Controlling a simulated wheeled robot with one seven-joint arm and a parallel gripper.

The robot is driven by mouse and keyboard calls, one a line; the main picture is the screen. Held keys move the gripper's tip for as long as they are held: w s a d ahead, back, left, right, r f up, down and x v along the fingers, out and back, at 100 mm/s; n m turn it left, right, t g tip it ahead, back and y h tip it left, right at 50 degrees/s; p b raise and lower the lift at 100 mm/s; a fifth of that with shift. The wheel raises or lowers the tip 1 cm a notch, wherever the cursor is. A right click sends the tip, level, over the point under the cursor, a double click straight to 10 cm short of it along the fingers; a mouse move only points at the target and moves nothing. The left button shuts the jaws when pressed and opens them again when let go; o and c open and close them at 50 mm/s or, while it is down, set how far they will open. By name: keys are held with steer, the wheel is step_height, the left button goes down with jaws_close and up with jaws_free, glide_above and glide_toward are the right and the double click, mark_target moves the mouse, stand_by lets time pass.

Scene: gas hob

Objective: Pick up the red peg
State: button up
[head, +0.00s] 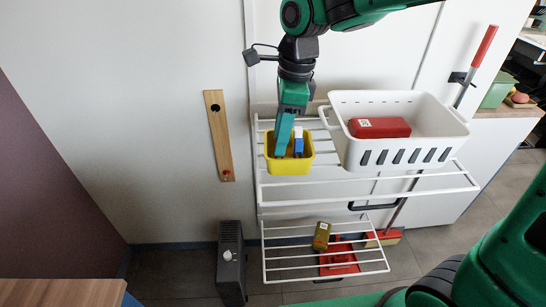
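A small red peg (226,173) shows at the lower end of a narrow wooden board (218,130) on the white wall. The board has a dark round hole near its top. My gripper (284,150) points down into a yellow bin (289,167) on the upper wire rack, to the right of the board and well apart from the peg.
A white basket (400,157) with a red box (379,127) stands on the upper wire rack (390,188). A dark heater-like box (231,265) stands on the floor. The wall around the board is clear.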

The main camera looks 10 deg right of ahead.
steer(key=f, duration=0.3)
steer(key=a+f, duration=0.1)
steer(key=f, duration=0.1)
steer(key=shift+s, duration=0.2)
steer(key=shift+d, duration=0.1)
jaws_close()
